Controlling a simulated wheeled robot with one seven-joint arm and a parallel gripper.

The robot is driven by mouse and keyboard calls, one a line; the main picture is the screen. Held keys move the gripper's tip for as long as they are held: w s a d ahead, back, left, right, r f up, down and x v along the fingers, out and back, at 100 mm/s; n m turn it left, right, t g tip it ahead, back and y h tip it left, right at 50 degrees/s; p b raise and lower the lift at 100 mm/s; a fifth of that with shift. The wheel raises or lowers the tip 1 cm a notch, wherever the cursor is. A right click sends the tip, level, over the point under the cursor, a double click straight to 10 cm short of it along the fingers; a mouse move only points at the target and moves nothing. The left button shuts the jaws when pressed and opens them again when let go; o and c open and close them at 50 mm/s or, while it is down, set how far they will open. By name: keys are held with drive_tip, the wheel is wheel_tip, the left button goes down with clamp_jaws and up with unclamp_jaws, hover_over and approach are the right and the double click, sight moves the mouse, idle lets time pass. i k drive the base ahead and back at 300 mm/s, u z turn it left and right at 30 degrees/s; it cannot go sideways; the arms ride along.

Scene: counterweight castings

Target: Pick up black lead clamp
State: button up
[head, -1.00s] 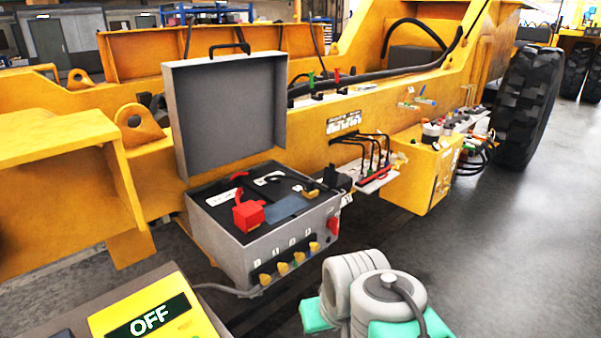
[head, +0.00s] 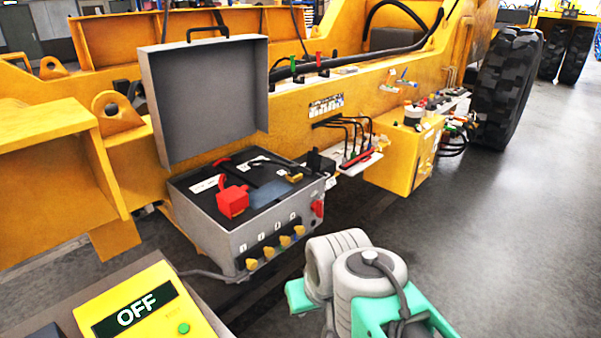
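An open grey case (head: 237,237) stands in the middle of the head view, with its lid (head: 205,100) raised. A black block (head: 320,161) sits just beyond the case's right rim. My arm's white and green links show at the bottom right. My gripper's fingers are not visible.
A large tyre (head: 507,85) stands right. Floor at right is clear.

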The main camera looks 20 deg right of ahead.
sight(290, 177)
drive_tip(key=z, duration=2.05)
drive_tip(key=i, duration=1.4)
drive_tip(key=u, duration=3.9)
drive_tip(key=i, duration=0.5)
drive_tip(key=u, duration=0.1)
